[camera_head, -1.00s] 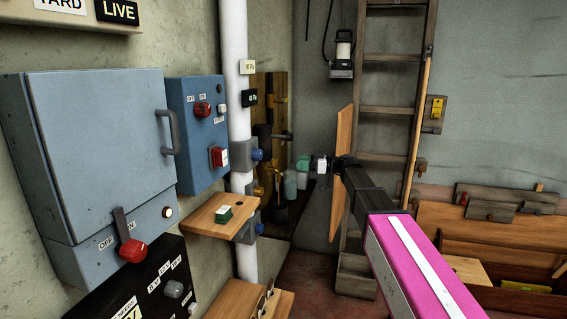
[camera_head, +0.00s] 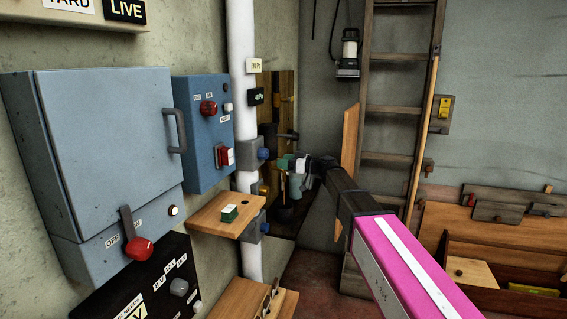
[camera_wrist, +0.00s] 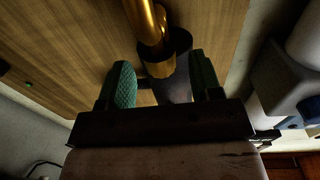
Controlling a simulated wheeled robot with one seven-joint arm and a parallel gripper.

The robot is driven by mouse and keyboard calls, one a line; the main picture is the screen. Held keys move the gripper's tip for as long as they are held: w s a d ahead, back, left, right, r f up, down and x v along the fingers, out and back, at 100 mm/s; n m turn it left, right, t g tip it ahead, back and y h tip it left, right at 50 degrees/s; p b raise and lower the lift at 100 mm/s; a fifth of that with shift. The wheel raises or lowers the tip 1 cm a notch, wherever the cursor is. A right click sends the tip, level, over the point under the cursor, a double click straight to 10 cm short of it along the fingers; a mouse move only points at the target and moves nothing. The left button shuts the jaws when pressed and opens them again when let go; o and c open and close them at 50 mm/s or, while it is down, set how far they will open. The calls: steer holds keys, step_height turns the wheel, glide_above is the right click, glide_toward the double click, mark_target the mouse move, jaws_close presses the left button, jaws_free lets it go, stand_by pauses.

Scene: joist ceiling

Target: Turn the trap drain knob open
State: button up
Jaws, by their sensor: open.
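A wooden board (camera_head: 290,92) on the wall behind the white pipe carries dark and brass fittings. In the wrist view a brass pipe (camera_wrist: 146,22) runs into a dark cup-like fitting (camera_wrist: 179,42) with a brass collar, and a dark grey cylinder (camera_wrist: 178,86) shows below. My gripper (camera_head: 291,172), with green ribbed pads, is open in front of the board's lower part. In the wrist view my gripper (camera_wrist: 162,82) has its fingers on either side of the fitting, with gaps showing. I cannot clearly make out the trap drain knob; the fingers and palm hide part of this area.
The white pipe (camera_head: 241,45) with blue-knobbed clamps (camera_head: 263,153) stands left of my gripper. A wooden shelf (camera_head: 210,219) with a green-and-white block juts out nearby. A ladder (camera_head: 395,109) leans at the right. Blue electrical boxes (camera_head: 105,130) line the left wall.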

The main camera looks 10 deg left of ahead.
steer(key=shift+a, duration=0.4)
steer(key=shift+c, duration=0.3)
steer(key=c, duration=0.9)
steer(key=shift+w+n+g, duration=0.2)
steer(key=shift+n+g, duration=0.3)
steer(key=shift+g, duration=0.3)
steer(key=shift+w+n+g, duration=0.2)
steer(key=shift+n+g, duration=0.3)
steer(key=shift+g, duration=0.3)
steer(key=n+g, duration=0.2)
steer(key=g, duration=0.1)
steer(key=shift+g, duration=0.4)
steer(key=shift+n, duration=0.3)
